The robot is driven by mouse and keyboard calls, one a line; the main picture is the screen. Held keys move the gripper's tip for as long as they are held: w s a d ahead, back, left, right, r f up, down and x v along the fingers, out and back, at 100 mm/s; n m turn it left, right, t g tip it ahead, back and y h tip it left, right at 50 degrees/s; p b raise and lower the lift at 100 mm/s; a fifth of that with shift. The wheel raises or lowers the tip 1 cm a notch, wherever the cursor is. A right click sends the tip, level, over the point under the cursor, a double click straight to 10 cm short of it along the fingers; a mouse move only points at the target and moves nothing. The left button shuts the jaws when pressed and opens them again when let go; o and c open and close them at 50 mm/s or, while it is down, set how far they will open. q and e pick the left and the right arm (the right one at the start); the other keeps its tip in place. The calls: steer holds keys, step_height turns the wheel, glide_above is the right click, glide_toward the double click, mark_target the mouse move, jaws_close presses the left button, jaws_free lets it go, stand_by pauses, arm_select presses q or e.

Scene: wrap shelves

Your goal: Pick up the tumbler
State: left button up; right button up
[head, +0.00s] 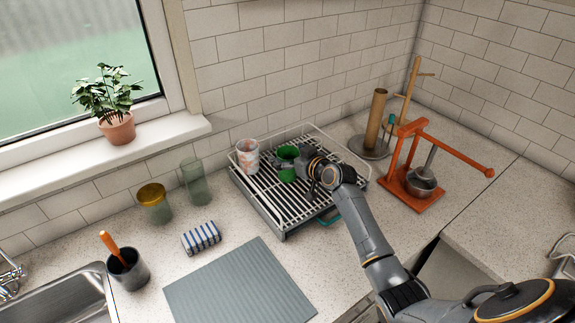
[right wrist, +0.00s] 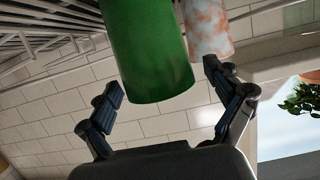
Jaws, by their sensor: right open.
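A green tumbler (head: 287,155) stands on the wire dish rack (head: 285,236), partly hidden by my right gripper (head: 302,172). In the right wrist view the green tumbler (right wrist: 147,50) is large, in front of and between the spread fingers of my right gripper (right wrist: 165,88). The fingers are open, with space on both sides, and do not appear to touch it. A white and red-brown patterned cup (head: 247,158) stands on the rack to its left; it also shows in the right wrist view (right wrist: 208,27), behind the right finger. My left gripper is out of view.
A teal item (head: 329,218) is at the rack's front edge. A paper-towel stand (head: 375,125) and an orange press (head: 412,180) stand to the right. A grey mat (head: 238,285) lies in front.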

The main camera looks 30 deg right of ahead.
steer(key=c, duration=1.3)
steer(key=shift+c, duration=0.2)
